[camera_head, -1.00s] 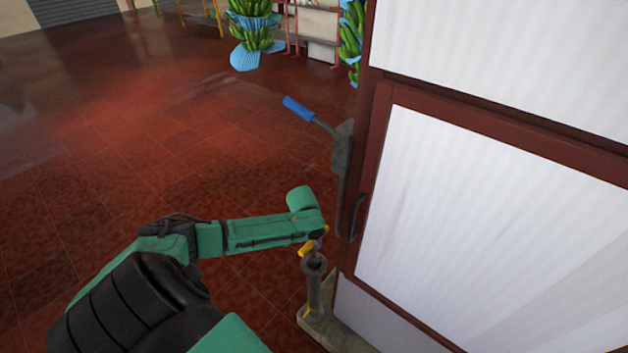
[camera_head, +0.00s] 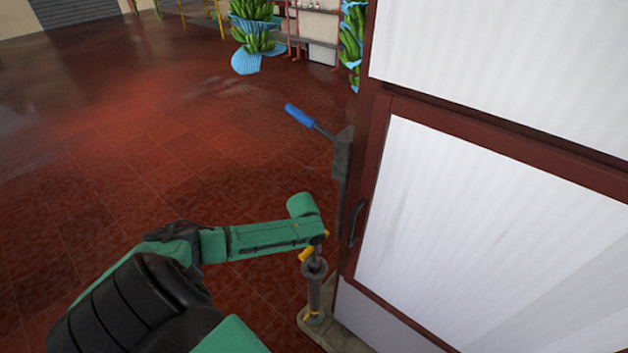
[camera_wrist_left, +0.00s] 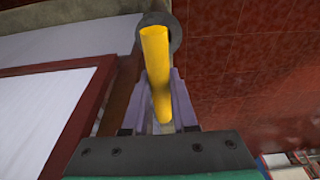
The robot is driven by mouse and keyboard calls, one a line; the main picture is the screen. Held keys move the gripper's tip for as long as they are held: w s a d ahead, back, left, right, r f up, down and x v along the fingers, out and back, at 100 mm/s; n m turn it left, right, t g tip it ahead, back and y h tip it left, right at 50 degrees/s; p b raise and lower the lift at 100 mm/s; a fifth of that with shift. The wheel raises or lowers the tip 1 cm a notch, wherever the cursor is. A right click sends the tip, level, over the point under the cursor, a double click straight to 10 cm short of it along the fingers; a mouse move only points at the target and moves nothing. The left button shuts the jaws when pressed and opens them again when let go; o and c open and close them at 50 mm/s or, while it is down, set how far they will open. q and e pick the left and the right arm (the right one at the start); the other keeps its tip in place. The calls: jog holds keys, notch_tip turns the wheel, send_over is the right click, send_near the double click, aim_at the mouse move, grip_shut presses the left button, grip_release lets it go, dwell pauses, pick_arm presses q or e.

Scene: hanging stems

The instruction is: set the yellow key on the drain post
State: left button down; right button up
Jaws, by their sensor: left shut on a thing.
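The yellow key (camera_head: 306,254) is held in my left gripper (camera_head: 322,243), right by the top of the drain post. In the left wrist view the key (camera_wrist_left: 156,65) stands as a yellow bar between the fingers of the gripper (camera_wrist_left: 162,98), which is shut on it. The drain post (camera_head: 314,292) is a grey upright pipe with a dark collar at its top. That collar (camera_wrist_left: 176,36) shows just behind the key's far end in the wrist view. I cannot tell whether the key touches the post. My right gripper is out of view.
A white-panelled cabinet with a dark red frame (camera_head: 376,185) stands close on the right, with a door handle (camera_head: 356,222). A blue-handled lever (camera_head: 299,115) juts out above the post. Banana bunches (camera_head: 252,28) hang at the back. The red tiled floor (camera_head: 110,190) at left is clear.

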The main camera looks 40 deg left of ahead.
aim_at(314, 261)
pick_arm(q)
jog(key=shift+f, duration=0.15)
jog(key=shift+f+b, duration=0.8)
jog(key=shift+f, duration=0.45)
jog(key=shift+f, duration=0.25)
jog(key=shift+f+b, duration=0.45)
jog(key=shift+b, duration=0.05)
jog(key=shift+f, duration=0.15)
dwell(0.4)
jog(key=shift+f, duration=0.45)
dwell(0.4)
